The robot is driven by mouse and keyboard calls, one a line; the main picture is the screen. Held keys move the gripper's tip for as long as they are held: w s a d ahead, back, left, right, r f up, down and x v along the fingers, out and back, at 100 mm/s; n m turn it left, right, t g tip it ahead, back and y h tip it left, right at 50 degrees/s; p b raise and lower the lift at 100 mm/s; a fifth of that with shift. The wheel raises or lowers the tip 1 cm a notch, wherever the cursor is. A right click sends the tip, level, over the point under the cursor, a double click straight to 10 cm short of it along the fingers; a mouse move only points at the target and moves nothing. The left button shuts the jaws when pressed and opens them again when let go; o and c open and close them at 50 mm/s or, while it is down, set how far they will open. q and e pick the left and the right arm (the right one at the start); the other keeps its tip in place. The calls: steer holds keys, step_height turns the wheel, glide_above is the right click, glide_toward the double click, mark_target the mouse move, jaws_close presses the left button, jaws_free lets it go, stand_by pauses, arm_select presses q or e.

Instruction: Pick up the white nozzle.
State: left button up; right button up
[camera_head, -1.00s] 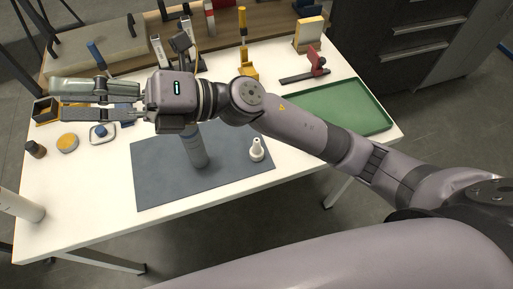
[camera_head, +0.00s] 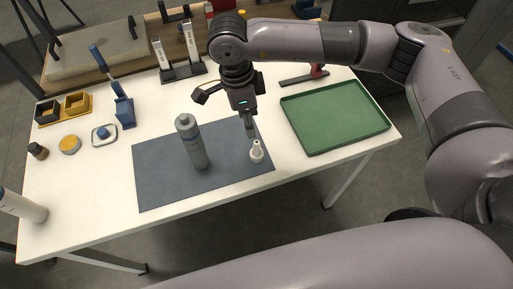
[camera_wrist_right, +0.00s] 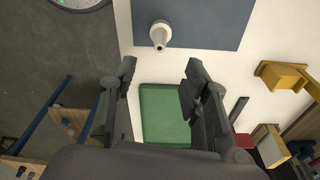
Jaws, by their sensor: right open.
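The white nozzle (camera_head: 257,151) stands upright on the right part of the grey-blue mat (camera_head: 165,185). In the right wrist view the nozzle (camera_wrist_right: 160,36) is near the top, beyond the fingertips. My right gripper (camera_head: 249,130) points down just above and behind the nozzle. In its wrist view the right gripper (camera_wrist_right: 158,76) has its two fingers spread apart with nothing between them. The exact gap between fingers and nozzle is hard to tell. My left gripper is not in view.
A grey bottle (camera_head: 191,142) stands on the mat left of the nozzle. A green tray (camera_head: 334,117) lies to the right. A grey stand with white uprights (camera_head: 182,72), a blue tool holder (camera_head: 124,110) and yellow bins (camera_head: 76,104) sit farther back. The table front is clear.

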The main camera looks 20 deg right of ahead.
mark_target(256, 142)
steer(key=f, duration=0.2)
steer(key=f+p, duration=0.1)
steer(key=f, duration=0.2)
steer(key=d+f+p, duration=0.1)
steer(key=f, duration=0.2)
steer(key=shift+s, duration=0.1)
steer(key=shift+f+p, duration=0.2)
steer(key=shift+p, duration=0.1)
steer(key=f+p, duration=0.2)
steer(key=f, duration=0.1)
steer(key=shift+d+f, duration=0.25)
steer(key=shift+d, duration=0.1)
steer(key=shift+f, duration=0.6)
steer(key=shift+c, duration=0.6)
steer(key=c, duration=0.8)
steer(key=shift+r, duration=0.15)
steer(key=shift+c, duration=0.2)
